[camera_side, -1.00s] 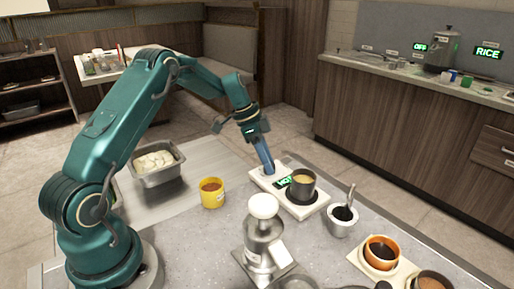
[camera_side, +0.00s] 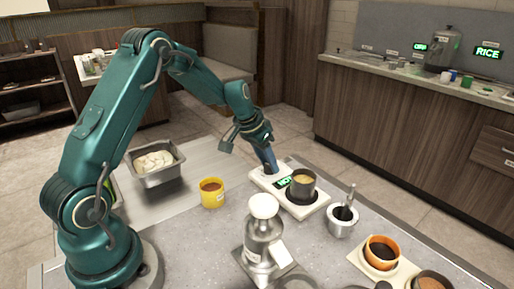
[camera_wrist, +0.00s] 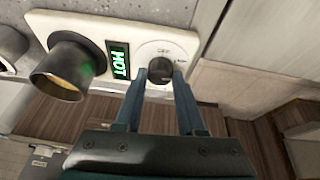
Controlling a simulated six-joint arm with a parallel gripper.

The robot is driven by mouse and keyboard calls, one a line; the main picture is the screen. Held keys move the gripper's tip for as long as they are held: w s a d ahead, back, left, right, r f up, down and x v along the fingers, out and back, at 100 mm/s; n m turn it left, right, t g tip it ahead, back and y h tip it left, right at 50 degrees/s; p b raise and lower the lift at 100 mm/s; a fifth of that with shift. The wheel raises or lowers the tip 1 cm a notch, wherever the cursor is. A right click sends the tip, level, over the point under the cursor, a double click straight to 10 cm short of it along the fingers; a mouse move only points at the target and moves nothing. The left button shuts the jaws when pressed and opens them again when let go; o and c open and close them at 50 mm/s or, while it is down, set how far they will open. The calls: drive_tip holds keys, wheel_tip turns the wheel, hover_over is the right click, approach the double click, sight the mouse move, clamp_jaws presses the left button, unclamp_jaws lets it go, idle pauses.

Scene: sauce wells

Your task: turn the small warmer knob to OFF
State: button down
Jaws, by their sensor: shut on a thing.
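The small warmer is a white slab, seen in the side view (camera_side: 258,181) and the wrist view (camera_wrist: 95,21). Its dark round knob (camera_wrist: 160,68) sits on a white dial at one end, with small markings too blurred to read. A display (camera_wrist: 119,60) beside the dial glows green with HOT. My gripper (camera_wrist: 163,77) has its two blue fingers on either side of the knob, shut on it. In the side view my gripper (camera_side: 268,160) points down onto the warmer's far-left end and hides the knob.
A dark pot (camera_side: 301,186) with yellow contents stands on the warmer, close to the display. A yellow cup (camera_side: 212,194), a metal dispenser (camera_side: 262,240) and a metal cup with a spoon (camera_side: 342,221) stand nearby. A metal pan (camera_side: 158,177) sits behind left.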

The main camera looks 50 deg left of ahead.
drive_tip(key=n, duration=0.2)
drive_tip(key=n+y, duration=0.1)
drive_tip(key=n, duration=0.1)
drive_tip(key=shift+w+d+y, duration=0.1)
drive_tip(key=shift+d+y, duration=0.05)
drive_tip(key=shift+y, duration=0.15)
drive_tip(key=n+g+y, duration=0.1)
drive_tip(key=n, duration=0.2)
drive_tip(key=shift+d+n, duration=0.1)
drive_tip(key=shift+n, duration=0.3)
drive_tip(key=n+g+y, duration=0.1)
drive_tip(key=n, duration=0.2)
drive_tip(key=shift+w+n, duration=0.1)
drive_tip(key=shift+n, duration=0.2)
drive_tip(key=shift+n+g+y, duration=0.5)
drive_tip(key=shift+n+g, duration=0.1)
drive_tip(key=shift+n, duration=1.2)
drive_tip(key=c, duration=0.5)
unclamp_jaws()
drive_tip(key=shift+v, duration=2.6)
